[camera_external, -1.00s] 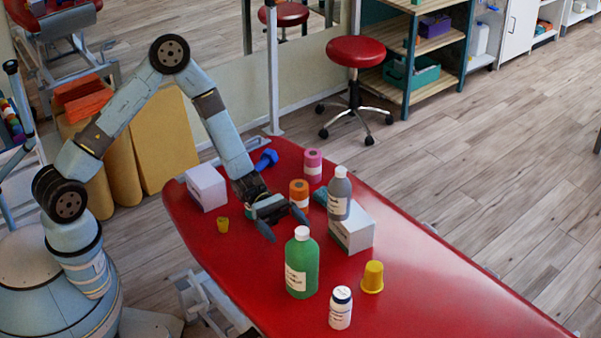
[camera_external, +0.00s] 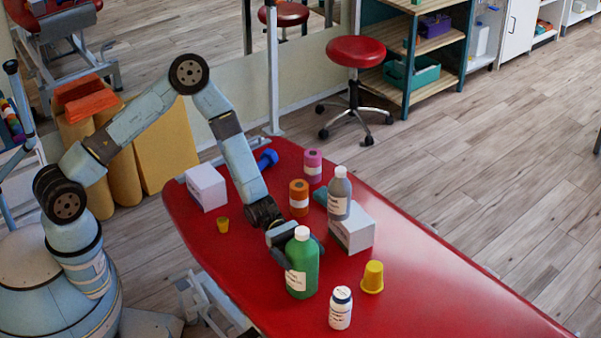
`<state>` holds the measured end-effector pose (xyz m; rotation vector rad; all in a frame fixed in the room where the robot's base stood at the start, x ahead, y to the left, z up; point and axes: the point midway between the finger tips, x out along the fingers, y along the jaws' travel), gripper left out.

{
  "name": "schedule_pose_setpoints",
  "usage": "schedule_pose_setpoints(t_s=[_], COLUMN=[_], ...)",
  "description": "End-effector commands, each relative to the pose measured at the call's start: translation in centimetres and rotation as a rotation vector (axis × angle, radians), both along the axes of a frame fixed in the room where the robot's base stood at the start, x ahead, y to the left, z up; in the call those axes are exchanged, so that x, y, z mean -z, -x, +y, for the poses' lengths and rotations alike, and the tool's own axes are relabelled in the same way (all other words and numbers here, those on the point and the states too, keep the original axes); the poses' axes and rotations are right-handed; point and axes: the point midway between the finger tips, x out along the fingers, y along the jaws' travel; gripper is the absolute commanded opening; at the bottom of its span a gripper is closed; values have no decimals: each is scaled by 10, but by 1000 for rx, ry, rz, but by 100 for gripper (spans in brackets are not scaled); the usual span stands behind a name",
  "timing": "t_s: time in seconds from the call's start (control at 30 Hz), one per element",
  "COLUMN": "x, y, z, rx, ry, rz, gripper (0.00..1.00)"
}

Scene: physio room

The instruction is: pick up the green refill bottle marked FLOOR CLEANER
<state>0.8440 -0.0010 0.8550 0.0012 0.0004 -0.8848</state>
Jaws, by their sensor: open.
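The green bottle (camera_external: 303,268) with a white cap and a white label stands upright on the red treatment table (camera_external: 420,290). The label's words are too small to read. My gripper (camera_external: 295,252) is open at the bottle's far side, at about its upper half. One finger shows left of the bottle, and the other shows partly at its right, behind it. The bottle hides part of the fingers, so I cannot tell whether they touch it.
A white pill bottle (camera_external: 340,308) and a yellow cup (camera_external: 372,277) stand near the green bottle. A grey bottle (camera_external: 339,195), a white box (camera_external: 354,230), an orange roll (camera_external: 299,197) and a pink roll (camera_external: 312,166) stand farther back. The table's right part is clear.

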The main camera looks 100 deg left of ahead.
Motion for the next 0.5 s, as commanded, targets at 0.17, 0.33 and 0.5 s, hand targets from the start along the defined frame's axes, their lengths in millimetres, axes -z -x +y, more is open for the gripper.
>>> schedule_pose_setpoints(t_s=[0.17,0.33,0.5], x=[0,0,0], y=[-6,-6,-5], z=[-6,-6,-6], rx=[-1,-1,-1], ry=[1,1,1], rz=[-1,-1,-1], gripper=[100,96,80])
